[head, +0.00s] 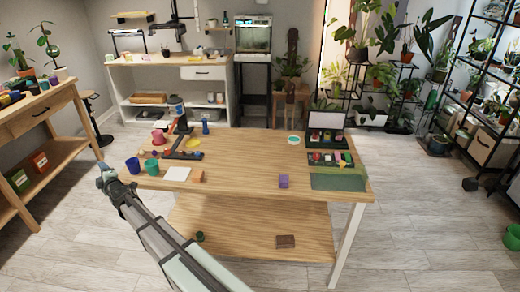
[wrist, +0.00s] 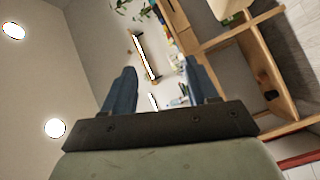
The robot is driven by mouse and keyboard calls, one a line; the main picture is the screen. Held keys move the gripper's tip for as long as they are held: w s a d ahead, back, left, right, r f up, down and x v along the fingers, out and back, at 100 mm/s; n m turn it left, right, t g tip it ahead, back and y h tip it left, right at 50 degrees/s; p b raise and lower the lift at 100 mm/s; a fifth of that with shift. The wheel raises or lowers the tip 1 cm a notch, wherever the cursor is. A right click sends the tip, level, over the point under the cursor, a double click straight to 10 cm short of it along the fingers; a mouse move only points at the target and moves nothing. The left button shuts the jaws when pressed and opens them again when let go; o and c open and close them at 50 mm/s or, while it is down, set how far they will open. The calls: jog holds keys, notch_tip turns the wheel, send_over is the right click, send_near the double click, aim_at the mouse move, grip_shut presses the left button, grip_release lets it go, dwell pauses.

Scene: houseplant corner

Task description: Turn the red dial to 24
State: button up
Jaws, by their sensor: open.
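My gripper (head: 104,172) is at the left of the wooden table (head: 235,160), by its front left corner in the picture. In the wrist view my gripper (wrist: 162,90) has its two blue-grey fingers apart with nothing between them. I cannot make out a dial with numbers. Small red spots show on a dark panel (head: 325,142) below a white board at the table's right, and near a dark stand (head: 182,126) at the left. They are too small to tell which, if any, is the red dial. My gripper touches neither.
A blue cup (head: 133,166), a green cup (head: 151,167), a pink pot (head: 158,138) and a white square (head: 177,174) are at the table's left. A purple block (head: 284,181) and a green mat (head: 338,182) are at the front right. The table's middle is mostly clear.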

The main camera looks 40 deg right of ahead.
jog(key=w+d+r+n+t, duration=0.1)
jog(key=w+r, duration=0.1)
jog(key=r, duration=0.3)
jog(key=w+d+r+t, duration=0.1)
jog(key=w+d+r, duration=0.15)
jog(key=r, duration=0.25)
jog(key=w+d+r+h, duration=0.2)
jog(key=w+d+r, duration=0.15)
jog(key=d, duration=0.35)
jog(key=s+d+f+m+g+h, duration=0.1)
jog(key=s+d+g, duration=0.2)
jog(key=d, duration=0.9)
jog(key=s+d+f+m+g+h, duration=0.2)
jog(key=s+d+g, duration=0.1)
jog(key=d, duration=0.9)
jog(key=s+d+f+m+g+h, duration=0.1)
jog(key=s+d+g, duration=0.2)
jog(key=d, duration=0.9)
notch_tip(320, 180, up, 2)
jog(key=m+g+y, duration=0.4)
jog(key=m+g, duration=0.4)
jog(key=g, duration=0.3)
send_over(317, 154)
jog(key=f, duration=1.3)
jog(key=shift+a+f, duration=0.2)
